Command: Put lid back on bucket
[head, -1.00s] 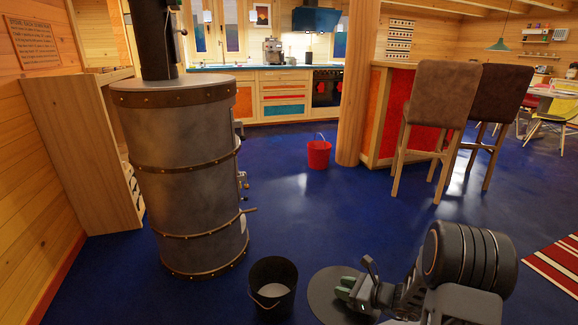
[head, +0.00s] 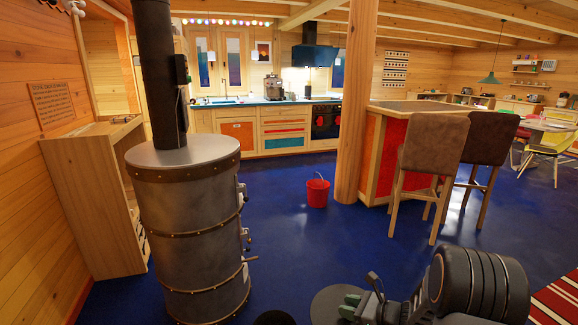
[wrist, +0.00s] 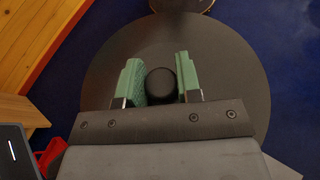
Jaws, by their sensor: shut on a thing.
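The lid is a flat dark disc (head: 325,303) at the bottom of the head view, and it fills the middle of the wrist view (wrist: 233,80). Its black round knob (wrist: 161,86) stands between the two green fingers. My gripper (head: 350,305) is shut on this knob; in the wrist view the fingers (wrist: 161,76) flank it. I cannot tell how far the lid is off the floor. The dark bucket (head: 273,318) is left of the lid, cut off by the bottom edge. A round rim at the top of the wrist view (wrist: 182,4) is probably the bucket.
A metal stove (head: 190,225) stands just left of the bucket, with a wooden shelf (head: 95,205) beyond it. A red bucket (head: 317,191) stands farther back near a wooden post (head: 356,110). Bar stools (head: 430,165) are to the right. The blue floor between is clear.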

